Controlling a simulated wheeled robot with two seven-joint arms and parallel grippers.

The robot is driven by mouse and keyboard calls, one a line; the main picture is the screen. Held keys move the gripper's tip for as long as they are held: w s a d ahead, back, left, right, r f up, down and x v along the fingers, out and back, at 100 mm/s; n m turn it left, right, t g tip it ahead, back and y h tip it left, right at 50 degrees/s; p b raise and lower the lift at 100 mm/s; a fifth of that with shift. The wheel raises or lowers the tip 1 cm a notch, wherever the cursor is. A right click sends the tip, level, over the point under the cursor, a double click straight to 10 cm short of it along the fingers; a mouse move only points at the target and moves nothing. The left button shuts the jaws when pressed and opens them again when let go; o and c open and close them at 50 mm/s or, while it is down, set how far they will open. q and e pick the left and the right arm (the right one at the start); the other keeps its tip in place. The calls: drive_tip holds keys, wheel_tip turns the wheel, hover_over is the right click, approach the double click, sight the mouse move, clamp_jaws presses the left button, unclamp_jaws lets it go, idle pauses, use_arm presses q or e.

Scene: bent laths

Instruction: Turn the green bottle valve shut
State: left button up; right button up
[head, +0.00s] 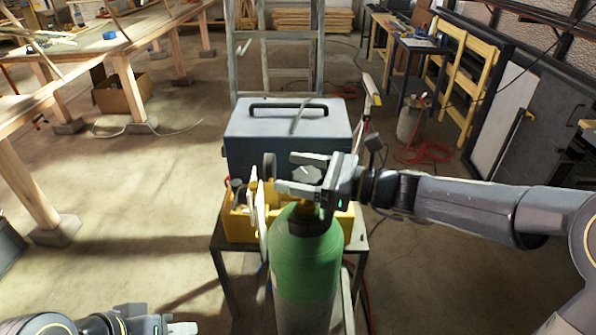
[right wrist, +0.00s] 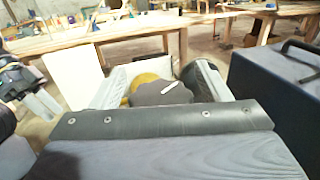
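The green bottle (head: 307,255) stands upright in the lower middle of the head view, with a pale lower body. Its valve knob (head: 307,175) is a dark round handwheel on top; it also shows in the right wrist view (right wrist: 163,92), with a white mark on it. My right gripper (head: 293,173) comes in from the right at the valve. Its fingers are apart, one on each side of the knob; I cannot tell whether they touch it. My left gripper (head: 180,328) is at the lower left edge, far from the bottle, and only partly in view.
A large grey-blue box (head: 285,135) with a black handle sits behind the bottle on a small table. A yellow tool tray (head: 238,224) lies beside the valve on the left. A ladder (head: 277,50) stands behind. Open floor (head: 130,195) lies to the left.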

drive_tip(key=c, duration=0.9)
drive_tip(key=shift+f+m+t+h+b, duration=0.1)
drive_tip(key=shift+m+t+h+b, duration=0.3)
drive_tip(key=shift+t+b, duration=0.5)
drive_tip(key=shift+c, duration=0.2)
drive_tip(key=m+t+h+b, duration=0.3)
drive_tip(key=b, duration=0.5)
drive_tip(key=m+t+h+b, duration=0.3)
drive_tip(key=b, duration=0.6)
drive_tip(key=w+m+t+h+b, duration=0.1)
drive_tip(key=m+t+h+b, duration=0.2)
drive_tip(key=b, duration=0.6)
drive_tip(key=shift+d+f+m+t+h, duration=0.3)
drive_tip(key=shift+d+m+t+h, duration=0.1)
drive_tip(key=shift+t, duration=0.2)
drive_tip(key=shift+w+r+m+t+h+b, duration=0.15)
drive_tip(key=shift+m+t+h+b, duration=0.15)
drive_tip(key=shift+m+h, duration=0.35)
drive_tip(key=shift+r+m+h, duration=0.1)
drive_tip(key=shift+m+h, duration=0.15)
drive_tip(key=shift+h, duration=0.5)
drive_tip(key=m+h, duration=0.2)
drive_tip(key=h, duration=0.1)
drive_tip(key=shift+d+r+t, duration=0.1)
drive_tip(key=shift+d+t, duration=0.2)
drive_tip(key=shift+t, duration=0.1)
drive_tip(key=shift+d+m+h+p, duration=0.2)
drive_tip(key=shift+m+h+p, duration=0.3)
drive_tip(key=shift+m+h, duration=0.8)
drive_tip(key=shift+h, duration=0.5)
